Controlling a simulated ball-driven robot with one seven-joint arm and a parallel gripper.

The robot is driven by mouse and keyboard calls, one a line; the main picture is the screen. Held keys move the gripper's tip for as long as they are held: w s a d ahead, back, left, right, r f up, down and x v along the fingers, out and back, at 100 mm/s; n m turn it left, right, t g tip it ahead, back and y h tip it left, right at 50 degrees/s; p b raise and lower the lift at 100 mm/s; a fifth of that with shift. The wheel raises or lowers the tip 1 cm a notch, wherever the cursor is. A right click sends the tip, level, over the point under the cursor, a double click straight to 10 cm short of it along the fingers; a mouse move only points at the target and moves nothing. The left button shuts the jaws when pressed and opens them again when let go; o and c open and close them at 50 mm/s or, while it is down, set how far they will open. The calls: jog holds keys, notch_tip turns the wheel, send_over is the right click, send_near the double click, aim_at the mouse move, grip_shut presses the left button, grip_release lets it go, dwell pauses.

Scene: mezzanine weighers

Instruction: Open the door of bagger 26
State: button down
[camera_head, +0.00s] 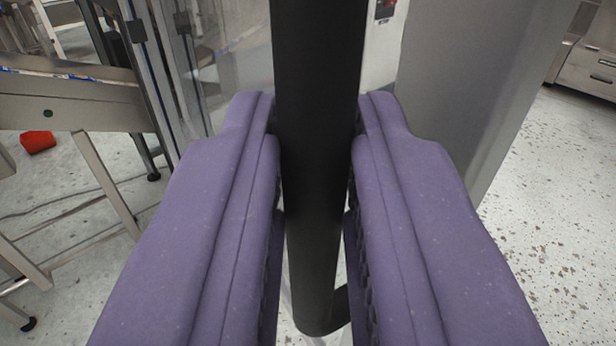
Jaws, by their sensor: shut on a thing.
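My gripper (316,150) shows large from the bottom of the view, with two purple fingers. It is shut on a black upright bar handle (318,60), one finger on each side. The bar runs from the top edge down to a rounded lower end, where a short bracket bends off to the right. Behind the handle, at the upper left, is a clear door panel (225,50) with metal framing and hinges. I cannot read any number that marks the bagger. The fingers hide part of the door and the floor behind them.
A grey metal column or panel (470,80) stands close on the right. A metal conveyor frame with legs (75,100) stands at the left, with a small red object (37,141) near it. Steel drawers (588,70) are at the far right. The speckled floor (555,190) is open at right.

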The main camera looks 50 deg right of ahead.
jog(key=shift+w+d+r, duration=0.2)
jog(key=shift+r, duration=0.1)
jog(key=c, duration=1.4)
grip_release()
jog(key=shift+o, duration=1.3)
jog(key=shift+w+d, duration=0.2)
jog(key=shift+w+d+f, duration=0.1)
jog(key=shift+w+f, duration=0.05)
jog(key=p+v, duration=0.1)
jog(key=v, duration=0.7)
